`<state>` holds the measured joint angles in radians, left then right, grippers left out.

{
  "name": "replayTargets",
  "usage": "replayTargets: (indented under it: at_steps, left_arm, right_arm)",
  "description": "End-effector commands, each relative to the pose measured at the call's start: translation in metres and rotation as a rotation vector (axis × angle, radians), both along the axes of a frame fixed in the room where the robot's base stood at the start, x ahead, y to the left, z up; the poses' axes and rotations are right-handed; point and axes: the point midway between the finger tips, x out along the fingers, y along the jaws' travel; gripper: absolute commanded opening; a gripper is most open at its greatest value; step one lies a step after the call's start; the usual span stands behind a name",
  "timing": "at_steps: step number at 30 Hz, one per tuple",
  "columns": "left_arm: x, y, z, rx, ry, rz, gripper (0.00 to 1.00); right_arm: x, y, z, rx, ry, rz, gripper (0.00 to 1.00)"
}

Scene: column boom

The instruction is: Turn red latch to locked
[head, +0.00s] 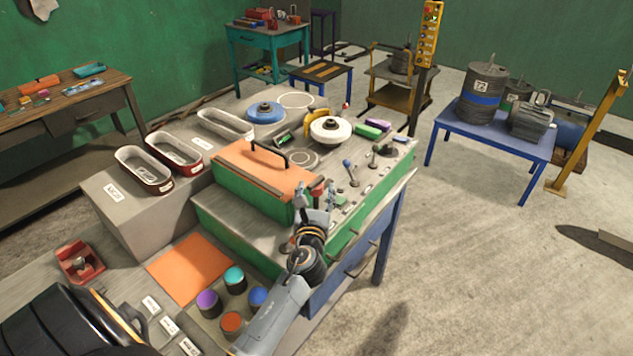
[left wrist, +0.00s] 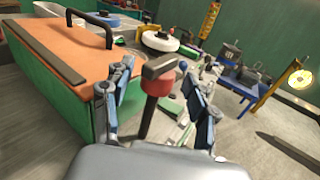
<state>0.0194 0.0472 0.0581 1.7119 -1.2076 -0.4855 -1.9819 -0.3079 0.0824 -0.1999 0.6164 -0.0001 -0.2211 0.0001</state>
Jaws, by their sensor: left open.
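The red latch (head: 317,191) stands at the front edge of the workbench, beside the green box with the orange lid (head: 262,166). In the left wrist view the latch (left wrist: 157,83) has a red knob, a dark grey bar on top and a dark stem below. My left gripper (head: 317,203) is open, with its blue-grey fingers on either side of the latch. In the left wrist view my left gripper (left wrist: 156,100) shows a gap between each finger and the knob. Any lock marking is too small to read. My right gripper is not in view.
A blue-knobbed lever (head: 348,167) and other small controls stand just beyond the latch. A white round wheel (head: 330,129) and a blue one (head: 265,112) lie farther back. Open floor lies to the right.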

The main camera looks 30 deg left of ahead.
Motion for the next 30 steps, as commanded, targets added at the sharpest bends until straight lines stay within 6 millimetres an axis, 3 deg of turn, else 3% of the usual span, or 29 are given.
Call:
replayTargets:
  at_steps: [6, 16, 24, 30]
  left_arm:
    - [0.019, 0.01, 0.0, 0.001, 0.0, 0.0, 0.59]
    - [0.021, 0.012, 0.0, 0.0, 0.0, 0.0, 0.59]
    - [0.021, 0.012, 0.0, 0.0, 0.0, 0.0, 0.04]
    - [0.021, 0.012, -0.001, 0.001, 0.0, 0.001, 0.03]
  right_arm:
    - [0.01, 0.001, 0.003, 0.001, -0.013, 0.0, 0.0]
    - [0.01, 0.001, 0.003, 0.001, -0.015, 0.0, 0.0]
    - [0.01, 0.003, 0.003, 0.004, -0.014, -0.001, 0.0]
    - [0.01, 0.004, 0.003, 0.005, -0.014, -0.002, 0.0]
